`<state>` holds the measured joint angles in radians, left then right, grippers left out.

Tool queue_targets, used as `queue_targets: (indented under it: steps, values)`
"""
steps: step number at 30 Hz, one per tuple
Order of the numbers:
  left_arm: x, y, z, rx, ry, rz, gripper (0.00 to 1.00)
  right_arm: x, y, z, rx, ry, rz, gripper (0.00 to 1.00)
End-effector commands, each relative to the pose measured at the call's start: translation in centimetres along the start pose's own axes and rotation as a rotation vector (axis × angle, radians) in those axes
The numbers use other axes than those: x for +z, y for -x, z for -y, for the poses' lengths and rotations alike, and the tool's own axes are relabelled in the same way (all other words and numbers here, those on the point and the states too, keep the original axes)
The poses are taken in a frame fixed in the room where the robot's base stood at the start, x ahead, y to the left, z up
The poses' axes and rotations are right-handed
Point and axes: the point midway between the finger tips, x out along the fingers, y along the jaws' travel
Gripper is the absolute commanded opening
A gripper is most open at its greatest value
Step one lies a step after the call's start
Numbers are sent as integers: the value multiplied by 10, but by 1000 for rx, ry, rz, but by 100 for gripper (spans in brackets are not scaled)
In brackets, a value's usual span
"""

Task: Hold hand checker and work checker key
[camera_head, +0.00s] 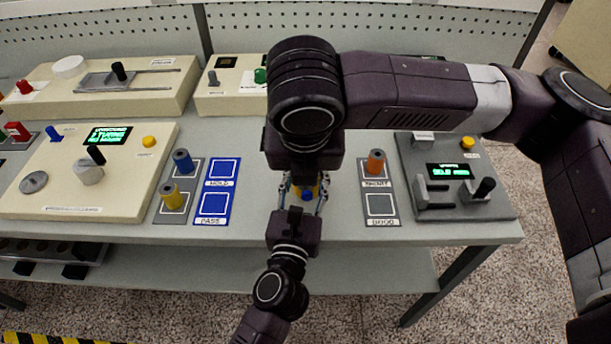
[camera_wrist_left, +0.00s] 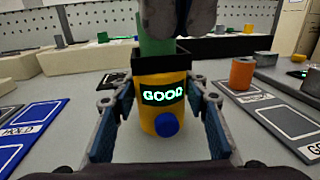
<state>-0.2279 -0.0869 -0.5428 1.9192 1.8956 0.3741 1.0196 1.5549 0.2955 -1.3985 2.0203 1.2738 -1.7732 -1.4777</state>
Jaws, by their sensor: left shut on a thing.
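The yellow hand checker (camera_wrist_left: 163,118) stands upright between the fingers of my left gripper (camera_wrist_left: 163,135), which is shut on it. Its lit green display (camera_wrist_left: 163,93) reads GOOD, and a round blue key (camera_wrist_left: 167,124) is on its front below. A green cylinder (camera_wrist_left: 155,35) sticks up from the checker's black top. Dark parts of my right gripper (camera_wrist_left: 182,20) hang just above and in front of the cylinder; their grip cannot be made out. In the head view my left gripper (camera_head: 303,193) reaches the checker from below, and my right arm hides much of it from above.
Left of the checker is a blue card (camera_head: 213,190) marked PASS; right is a grey card (camera_head: 380,208) marked GOOD with an orange spool (camera_head: 375,161) on the card's upper part. Blue (camera_head: 183,161) and yellow (camera_head: 172,196) spools stand left. A grey device (camera_head: 450,170) stands right.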

Motion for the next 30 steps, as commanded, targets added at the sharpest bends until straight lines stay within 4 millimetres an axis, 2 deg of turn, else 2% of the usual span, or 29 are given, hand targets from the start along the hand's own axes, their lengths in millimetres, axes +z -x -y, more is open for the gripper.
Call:
queue_targets:
  steps: [3,4,9,20,25,30]
  values:
    - [-3,0,-2,4,-3,-5,10,0,0,0,0,0,0,0]
    - [-3,0,-2,4,-3,-5,42,0,0,0,0,0,0,0]
    - [-2,0,-1,3,-2,-3,61,0,0,0,0,0,0,0]
    - [-1,3,0,1,-1,-1,62,0,0,0,0,0,0,0]
    - [-2,21,0,1,0,-4,62,0,0,0,0,0,0,0]
    - [-2,52,-1,1,-1,-5,62,0,0,0,0,0,0,0]
